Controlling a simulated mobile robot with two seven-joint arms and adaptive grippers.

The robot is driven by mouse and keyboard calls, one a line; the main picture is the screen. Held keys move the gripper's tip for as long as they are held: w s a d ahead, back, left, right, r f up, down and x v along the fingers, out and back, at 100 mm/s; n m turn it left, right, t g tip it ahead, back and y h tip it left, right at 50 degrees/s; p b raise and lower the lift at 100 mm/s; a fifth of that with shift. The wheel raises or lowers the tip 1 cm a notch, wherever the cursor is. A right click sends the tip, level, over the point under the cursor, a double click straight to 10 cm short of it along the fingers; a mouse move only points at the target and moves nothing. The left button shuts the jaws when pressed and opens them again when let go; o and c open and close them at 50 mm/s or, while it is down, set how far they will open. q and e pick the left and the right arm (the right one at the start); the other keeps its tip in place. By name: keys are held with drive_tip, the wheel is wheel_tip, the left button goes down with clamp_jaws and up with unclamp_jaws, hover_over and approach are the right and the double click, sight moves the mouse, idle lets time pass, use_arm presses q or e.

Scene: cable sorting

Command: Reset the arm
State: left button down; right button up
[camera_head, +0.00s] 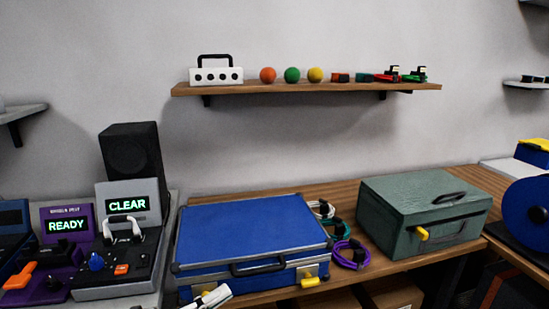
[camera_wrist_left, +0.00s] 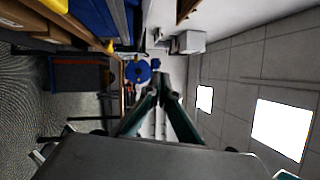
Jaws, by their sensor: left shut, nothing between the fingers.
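My left gripper (camera_head: 210,297) shows only in part at the bottom edge of the head view, in front of the blue case (camera_head: 250,228). In the left wrist view its fingers (camera_wrist_left: 160,88) come together at the tips, shut with nothing between them. My right gripper is not in view. The blue case is closed and lies on the wooden bench. To its right lie coiled cables: a purple one (camera_head: 350,255), a teal one (camera_head: 338,231) and a whitish one (camera_head: 322,209), partly hidden behind the case.
A closed green metal box (camera_head: 420,218) stands on the bench at the right. Devices reading READY (camera_head: 66,226) and CLEAR (camera_head: 127,206) stand at the left by a black speaker (camera_head: 133,155). A wall shelf (camera_head: 300,90) holds small items. A blue reel (camera_head: 528,212) is at far right.

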use_arm(q)
drive_tip(key=s+a+f+n+t+y, duration=0.1)
drive_tip(key=a+f+n+y, duration=0.25)
drive_tip(key=f+n, duration=0.25)
drive_tip(key=s+a+f+n+t+y+p, duration=0.1)
drive_tip(key=a+f+n+y, duration=0.1)
drive_tip(key=f+n+y, duration=0.3)
drive_tip(key=s+a+f+n+t+y, duration=0.1)
drive_tip(key=a+f+n+t+y, duration=0.1)
drive_tip(key=f+n, duration=0.55)
drive_tip(key=s+a+f+n+g+y, duration=0.1)
drive_tip(key=s+f+n+g+y, duration=0.2)
drive_tip(key=s+f, duration=1)
drive_tip(key=f+n+g, duration=0.1)
drive_tip(key=n+g, duration=0.1)
drive_tip(key=n, duration=0.2)
drive_tip(key=shift+a+f, duration=0.15)
drive_tip(key=shift+a, duration=0.1)
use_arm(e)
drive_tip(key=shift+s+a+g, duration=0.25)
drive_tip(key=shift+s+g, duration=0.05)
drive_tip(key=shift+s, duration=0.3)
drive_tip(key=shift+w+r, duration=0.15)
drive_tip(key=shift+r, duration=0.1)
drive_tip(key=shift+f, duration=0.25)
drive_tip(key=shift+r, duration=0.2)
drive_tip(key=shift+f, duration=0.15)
